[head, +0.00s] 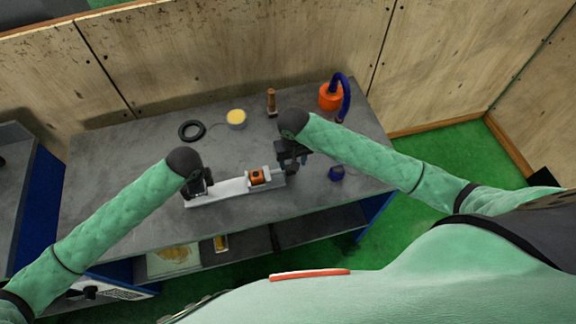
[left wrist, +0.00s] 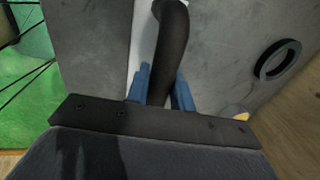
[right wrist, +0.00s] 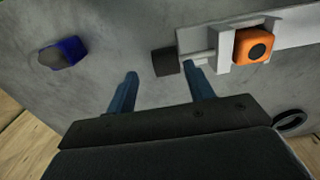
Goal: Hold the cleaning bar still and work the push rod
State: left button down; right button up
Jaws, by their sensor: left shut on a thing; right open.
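The cleaning bar, a long white bar (head: 232,188) with an orange block (head: 258,177), lies on the grey bench. In the left wrist view my left gripper (left wrist: 161,82) is shut on the bar's dark curved handle (left wrist: 170,35). In the head view my left gripper (head: 197,190) is at the bar's left end. The push rod (right wrist: 196,55) sticks out of the bar's end and carries a black knob (right wrist: 166,62). My right gripper (right wrist: 163,82) is open, its fingertips close to the knob; contact cannot be told. The right arm partly hides this end in the head view.
A dark blue cup (head: 336,173) stands right of the bar. Behind are a black ring (head: 191,131), a yellow-topped tin (head: 236,118), a wooden-handled tool (head: 271,101) and an orange pot with a blue hose (head: 330,97). Bare bench (head: 130,190) lies to the left.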

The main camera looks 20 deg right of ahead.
notch_tip(320, 180, up, 9)
jog(key=w+d+r+t, duration=0.2)
jog(key=w+d+r, duration=0.2)
jog(key=w, duration=0.3)
jog(key=w+d+r+t+y, duration=0.1)
jog(key=w+d+r+t, duration=0.2)
jog(key=w+r, duration=0.4)
jog(key=shift+w+d, duration=0.55)
jog(key=shift+d, duration=0.2)
jog(key=shift+r, duration=0.1)
jog(key=s+a+f+g+h, duration=0.1)
jog(key=s+a+f+g, duration=0.2)
jog(key=s+a+f, duration=0.3)
jog(key=s+a+f+g, duration=0.2)
jog(key=s+a+f, duration=0.25)
jog(key=s, duration=0.45)
jog(key=f, duration=0.8)
jog(key=d+f, duration=0.1)
jog(key=f, duration=0.3)
jog(key=shift+w+f, duration=0.15)
